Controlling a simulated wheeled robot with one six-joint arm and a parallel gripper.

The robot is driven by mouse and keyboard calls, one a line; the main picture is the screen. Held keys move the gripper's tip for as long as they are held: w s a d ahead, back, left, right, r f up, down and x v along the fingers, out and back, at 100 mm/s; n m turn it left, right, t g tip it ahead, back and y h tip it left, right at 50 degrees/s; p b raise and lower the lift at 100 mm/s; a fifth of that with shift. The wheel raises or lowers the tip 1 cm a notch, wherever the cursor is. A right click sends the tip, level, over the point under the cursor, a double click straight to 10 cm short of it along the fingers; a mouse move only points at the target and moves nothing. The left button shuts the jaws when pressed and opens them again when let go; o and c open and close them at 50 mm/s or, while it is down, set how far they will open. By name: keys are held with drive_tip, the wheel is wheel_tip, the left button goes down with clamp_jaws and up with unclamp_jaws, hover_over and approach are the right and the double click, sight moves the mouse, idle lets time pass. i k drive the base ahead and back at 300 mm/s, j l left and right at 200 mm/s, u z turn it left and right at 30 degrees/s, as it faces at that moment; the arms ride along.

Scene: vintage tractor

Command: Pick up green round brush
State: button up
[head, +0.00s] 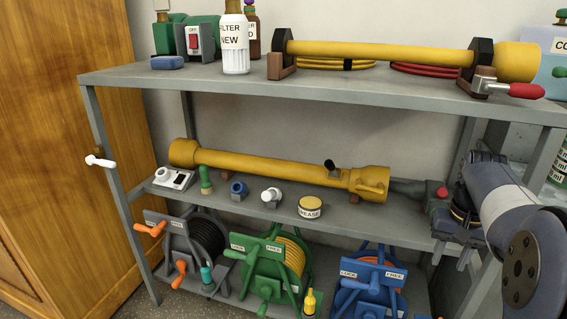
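A small green upright item (206,181), which looks like the green round brush, stands on the middle shelf (225,205) of the grey rack. It has a narrow upper part and a rounder lower part. It is between a white box with a knob and a blue round piece, in front of the long yellow shaft. My gripper (452,260) is at the right end of the middle shelf, far to the right of the brush. Its two fingers point down and look apart, with nothing seen between them.
The yellow shaft (275,166) lies behind the brush. Beside the brush are a white box (174,179), a blue piece (239,190), a white piece (271,195) and a grease tin (310,207). The upper shelf (210,80) is overhead. Cable reels stand below.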

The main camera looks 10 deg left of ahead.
sight(207, 185)
drive_tip(key=i+j, duration=0.1)
drive_tip(key=j, duration=0.35)
drive_tip(key=i+j, duration=0.1)
drive_tip(key=j, duration=0.4)
drive_tip(key=i+j, duration=0.1)
drive_tip(key=j, duration=0.35)
drive_tip(key=i+j+u, duration=0.1)
drive_tip(key=j, duration=0.35)
drive_tip(key=i+j, duration=0.15)
drive_tip(key=j, duration=0.35)
drive_tip(key=i+j, duration=0.75)
drive_tip(key=j+u, duration=0.05)
